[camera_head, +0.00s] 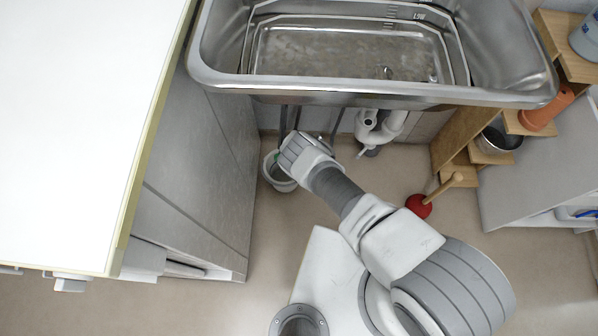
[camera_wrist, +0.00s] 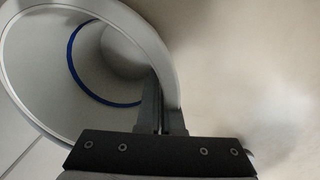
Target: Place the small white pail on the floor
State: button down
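The small white pail (camera_head: 281,184) is under the left part of the sink, beside the grey cabinet, with its mouth partly covered by my arm's end. In the wrist view its round white rim (camera_wrist: 60,14) fills the upper left, with a blue ring inside. My gripper (camera_wrist: 165,108) has its two fingers close together on the rim's right side, with the pail wall between them. The pail looks roughly upright and low, near the floor (camera_head: 345,205). I cannot tell whether its bottom touches the floor.
The metal sink (camera_head: 390,97) overhangs above, with white drain pipes (camera_head: 380,128) right of the pail. A red plunger (camera_head: 420,206) stands further right, by wooden shelves (camera_head: 470,135). The grey cabinet (camera_head: 195,200) closes off the left. Floor is clear between pail and plunger.

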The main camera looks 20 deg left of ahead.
jog(key=shift+f, duration=0.2)
jog(key=shift+w+a+f, duration=0.1)
jog(key=shift+w+a, duration=0.05)
jog(key=shift+w, duration=0.05)
dwell(0.3)
jog(key=c, duration=1.1)
grip_release()
jog(key=shift+s+r, duration=0.2)
jog(key=shift+s, duration=0.05)
jog(key=shift+w+r, duration=0.25)
jog(key=shift+r, duration=0.35)
jog(key=r+p, duration=0.5)
jog(key=r, duration=0.2)
jog(key=shift+d+p, duration=0.35)
jog(key=shift+p, duration=0.05)
